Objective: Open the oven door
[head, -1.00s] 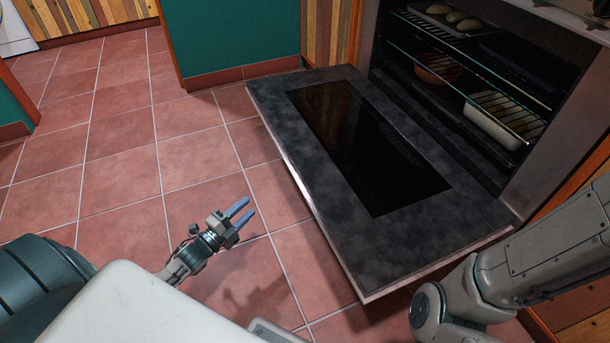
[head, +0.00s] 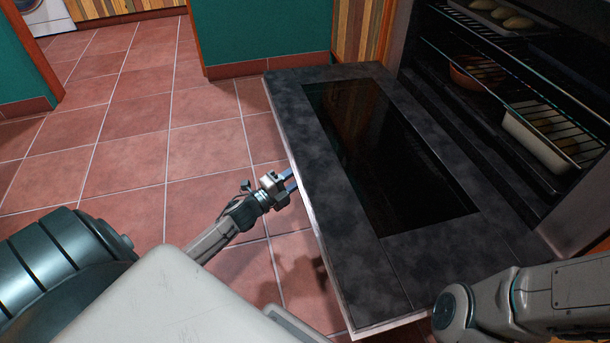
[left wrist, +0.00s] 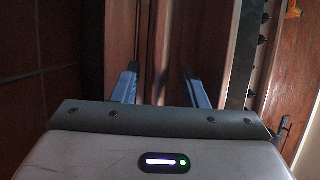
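The oven door (head: 437,262) is swung down and lies about flat, dark grey with a black glass panel (head: 390,165). The oven (head: 500,110) behind it stands open, its racks showing. My left gripper (head: 290,180) is at the door's outer long edge, its tips close to that edge or just under it; I cannot tell if they touch. The left wrist view shows its two blue fingers (left wrist: 160,84) spread apart, with nothing clearly held between them. My right arm shows at the lower right in the head view, but its gripper is out of view.
A white dish (head: 537,138) and a brown bowl (head: 478,72) sit on the oven racks. A tray with several rolls (head: 515,20) is on the upper rack. Tiled floor (head: 120,150) is free to the left of the door. A green wall (head: 262,35) stands behind.

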